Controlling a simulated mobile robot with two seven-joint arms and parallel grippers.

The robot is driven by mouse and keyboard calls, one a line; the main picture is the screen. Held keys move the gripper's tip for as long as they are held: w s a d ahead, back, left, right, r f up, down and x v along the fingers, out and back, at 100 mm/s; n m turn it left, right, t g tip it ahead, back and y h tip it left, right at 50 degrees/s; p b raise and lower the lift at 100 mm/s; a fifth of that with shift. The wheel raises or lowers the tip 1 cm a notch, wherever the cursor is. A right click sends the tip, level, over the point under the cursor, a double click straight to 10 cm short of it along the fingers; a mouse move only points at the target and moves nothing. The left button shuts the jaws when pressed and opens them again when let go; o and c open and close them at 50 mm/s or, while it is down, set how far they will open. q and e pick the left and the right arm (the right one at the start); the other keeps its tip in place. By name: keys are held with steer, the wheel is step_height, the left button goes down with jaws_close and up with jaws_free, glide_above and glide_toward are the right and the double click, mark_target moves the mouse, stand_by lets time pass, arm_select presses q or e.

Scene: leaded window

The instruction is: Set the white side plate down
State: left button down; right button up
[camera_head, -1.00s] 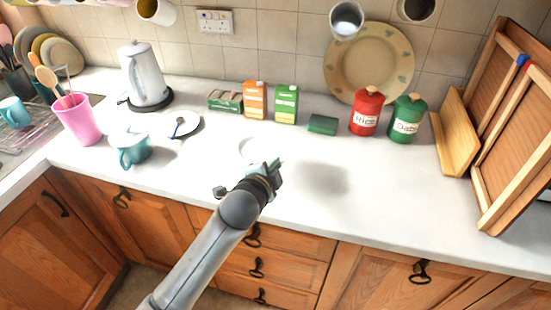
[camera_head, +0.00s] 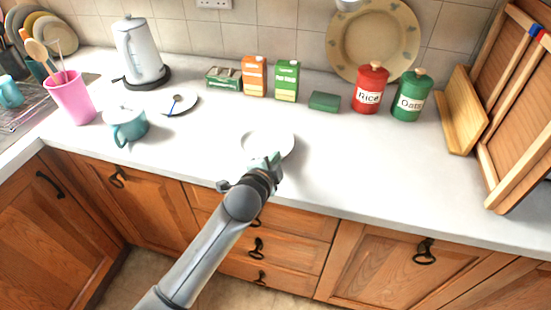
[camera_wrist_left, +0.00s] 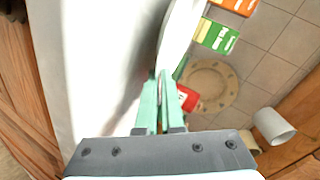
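The white side plate (camera_head: 281,142) is over the middle of the counter, left of the green block. My left gripper (camera_head: 264,164) is at its near rim, with the fingers shut on it. In the left wrist view the plate (camera_wrist_left: 181,32) shows nearly edge-on, with its rim between the green fingertips (camera_wrist_left: 157,97). A soft shadow lies on the white counter (camera_head: 370,180) right of the plate, so the plate seems just above the counter; exact contact is hard to tell. My right gripper is not in view.
Cartons (camera_head: 255,77), a green block (camera_head: 324,101) and rice (camera_head: 370,88) and oats (camera_head: 411,95) canisters stand along the back. A teal pot (camera_head: 125,126), a white saucer (camera_head: 184,106) and a pink cup (camera_head: 70,98) are left. The counter right of the plate is clear.

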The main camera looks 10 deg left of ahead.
arm_select(q)
steer(key=shift+f, duration=0.5)
stand_by(0.4)
